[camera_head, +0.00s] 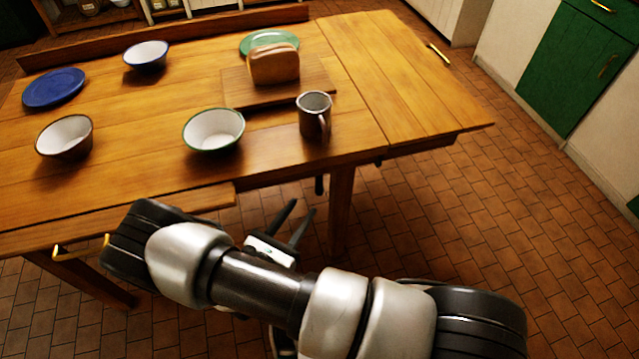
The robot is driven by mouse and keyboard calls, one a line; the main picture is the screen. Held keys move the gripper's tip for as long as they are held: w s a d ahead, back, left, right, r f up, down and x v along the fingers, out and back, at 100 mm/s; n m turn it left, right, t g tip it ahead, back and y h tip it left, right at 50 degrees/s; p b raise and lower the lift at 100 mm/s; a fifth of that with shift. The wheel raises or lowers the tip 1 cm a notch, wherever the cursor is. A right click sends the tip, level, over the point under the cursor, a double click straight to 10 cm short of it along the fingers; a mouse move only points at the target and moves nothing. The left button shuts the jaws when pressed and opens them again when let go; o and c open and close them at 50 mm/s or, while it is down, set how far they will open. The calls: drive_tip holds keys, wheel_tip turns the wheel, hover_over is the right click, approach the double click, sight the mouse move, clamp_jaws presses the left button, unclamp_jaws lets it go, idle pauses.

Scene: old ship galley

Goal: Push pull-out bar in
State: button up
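The wooden table (110,180) has a leaf (410,75) standing level at its right side. Under the leaf's near edge runs a narrow wooden piece (425,145), which may be the pull-out bar; the leaf hides most of it, so I cannot tell how far out it is. A small dark part (319,185) hangs below the table's front edge. My gripper (298,211) is in front of the table, left of the leaf, with two dark fingers apart and nothing between them. It looks clear of the table and the wooden piece.
A metal mug (312,115) and a green-rimmed bowl (213,130) stand near the front edge. Bread (273,64) sits on a board (240,92). A table leg (341,210) stands behind my gripper. A brass-handled drawer (165,217) is at front left. Tiled floor is free at right.

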sight(317, 187)
drive_tip(key=b+x, duration=0.1)
drive_tip(key=x, duration=1)
clamp_jaws()
